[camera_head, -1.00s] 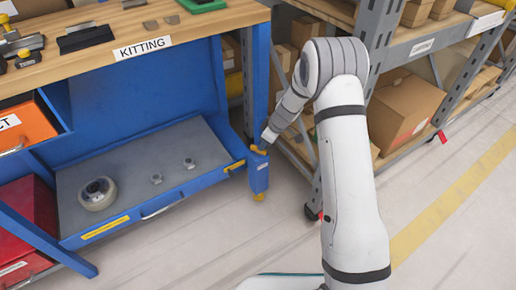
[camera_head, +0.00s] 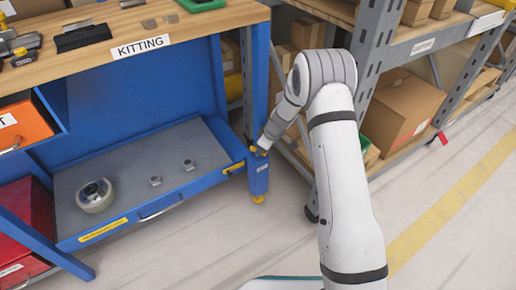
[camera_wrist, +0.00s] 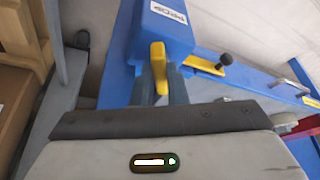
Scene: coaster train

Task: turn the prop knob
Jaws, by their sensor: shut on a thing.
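The prop knob (camera_wrist: 157,56) is a yellow handle on the blue box (camera_wrist: 165,28) marked PROP. In the wrist view my gripper (camera_wrist: 162,80) has its two dark fingers on either side of the yellow handle, shut on it. The knob is mostly hidden by the gripper there.
A black ball-ended pin (camera_wrist: 225,60) is close to the knob. A grey shelf rack (camera_head: 368,60) stands right of the bench.

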